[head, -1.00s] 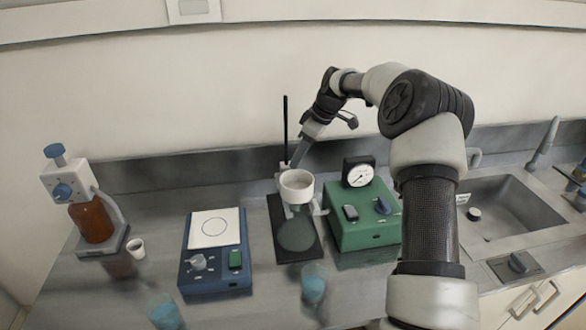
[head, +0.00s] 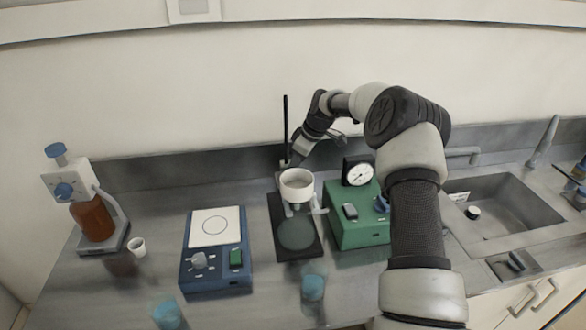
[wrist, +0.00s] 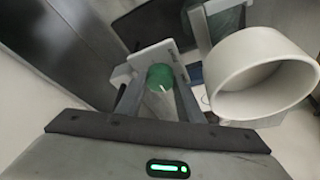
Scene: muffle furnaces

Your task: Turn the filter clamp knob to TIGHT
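A white Büchner-type funnel (head: 297,186) stands upright above a dark stand base (head: 281,246) with a round greenish flask (head: 296,233) under it. The funnel's wide rim fills the right of the wrist view (wrist: 262,72). My gripper (head: 291,158) points down behind the funnel, close to the stand's black rod (head: 286,120). In the wrist view, a small round green-ended piece (wrist: 160,76), which looks like the clamp knob, shows between my two open fingers (wrist: 159,92). A white plate (wrist: 150,60) with small unreadable print lies beside it. I cannot tell whether the fingers touch the knob.
A green pump box (head: 362,222) with a round gauge (head: 358,171) stands right of the stand. A blue hotplate (head: 216,272) stands left. Blue-filled beakers (head: 313,286) are at the front. An amber bottle (head: 92,219) is at far left, a sink (head: 505,215) at right.

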